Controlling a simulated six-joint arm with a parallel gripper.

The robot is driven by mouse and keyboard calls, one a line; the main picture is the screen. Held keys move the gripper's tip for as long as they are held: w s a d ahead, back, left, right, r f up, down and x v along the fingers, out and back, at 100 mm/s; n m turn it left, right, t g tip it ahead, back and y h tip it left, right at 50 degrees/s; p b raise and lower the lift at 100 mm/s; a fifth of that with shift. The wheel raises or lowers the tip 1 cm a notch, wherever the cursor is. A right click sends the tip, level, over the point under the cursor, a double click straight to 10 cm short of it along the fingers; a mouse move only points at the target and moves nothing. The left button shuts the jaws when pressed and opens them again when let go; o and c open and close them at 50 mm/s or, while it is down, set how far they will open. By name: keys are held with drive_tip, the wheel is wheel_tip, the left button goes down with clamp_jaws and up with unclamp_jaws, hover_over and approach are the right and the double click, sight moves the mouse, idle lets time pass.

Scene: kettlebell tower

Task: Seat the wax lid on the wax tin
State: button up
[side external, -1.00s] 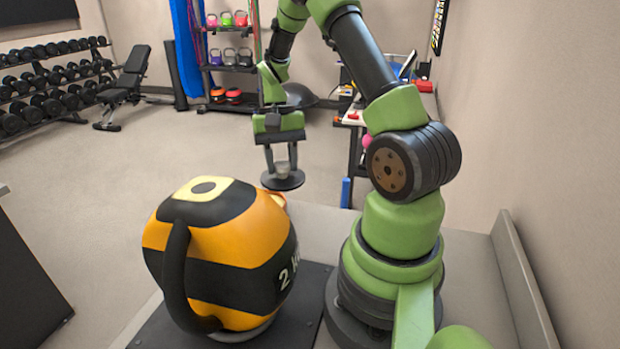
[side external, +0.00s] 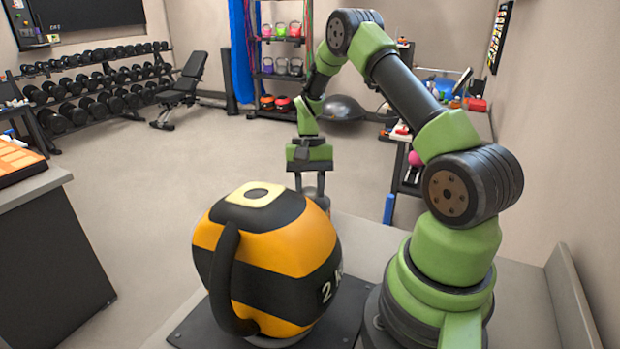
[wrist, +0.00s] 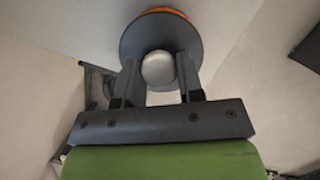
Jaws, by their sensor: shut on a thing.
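My gripper (side external: 310,184) is shut on the pale round knob (wrist: 158,70) of the wax lid. The lid (wrist: 184,31) is a dark grey disc, seen beyond the fingers in the wrist view. In the side view the lid's disc is largely hidden behind the big kettlebell. An orange edge (wrist: 166,12) shows past the lid's far rim in the wrist view; I cannot tell whether it is the wax tin or whether the lid touches it. The tin is not clearly visible in the side view.
A large orange and black striped kettlebell (side external: 290,247) stands on a dark mat (side external: 193,333) in front of my gripper, blocking the side view. A dark counter (side external: 58,250) stands at the left. Dumbbell racks (side external: 95,85) and a shelf of small kettlebells (side external: 281,68) are far back.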

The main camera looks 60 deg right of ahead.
drive_tip(key=shift+f, duration=1.05)
idle(0.4)
drive_tip(key=o, duration=1)
drive_tip(key=shift+c, duration=0.5)
drive_tip(key=shift+r, duration=0.1)
drive_tip(key=shift+v, duration=3)
